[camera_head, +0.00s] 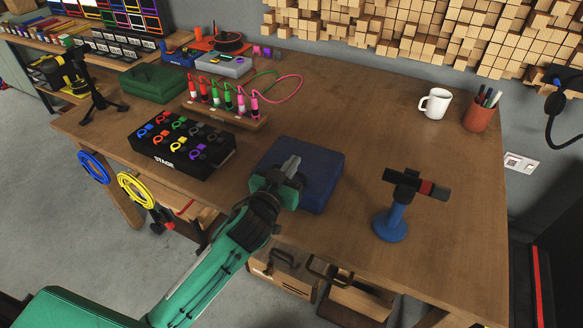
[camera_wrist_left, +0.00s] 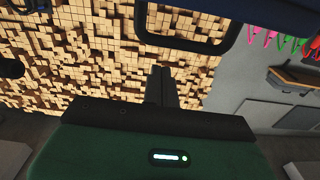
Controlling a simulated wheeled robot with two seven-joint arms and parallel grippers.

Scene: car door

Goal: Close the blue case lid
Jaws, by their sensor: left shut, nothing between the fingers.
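The blue case (camera_head: 325,172) lies near the middle of the table's front part. Its top looks flat and lid-down in the head view, but the arm covers its left front side, and I cannot tell whether the lid is fully shut. My left gripper (camera_head: 291,166) is over the left part of the case, fingers together and empty. I cannot tell whether it touches the lid. In the left wrist view the shut fingers (camera_wrist_left: 161,86) show at the middle. A dark loop like a handle (camera_wrist_left: 140,22) and a dark blue edge (camera_wrist_left: 262,8) show at the top. My right gripper is out of view.
The black STAGE box (camera_head: 182,145) stands left of the case, with a wooden cable rack (camera_head: 225,112) behind it. A blue-based stand with a dark head (camera_head: 392,222) is to the right. A white mug (camera_head: 435,104) and pen cup (camera_head: 480,114) are at the back right.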

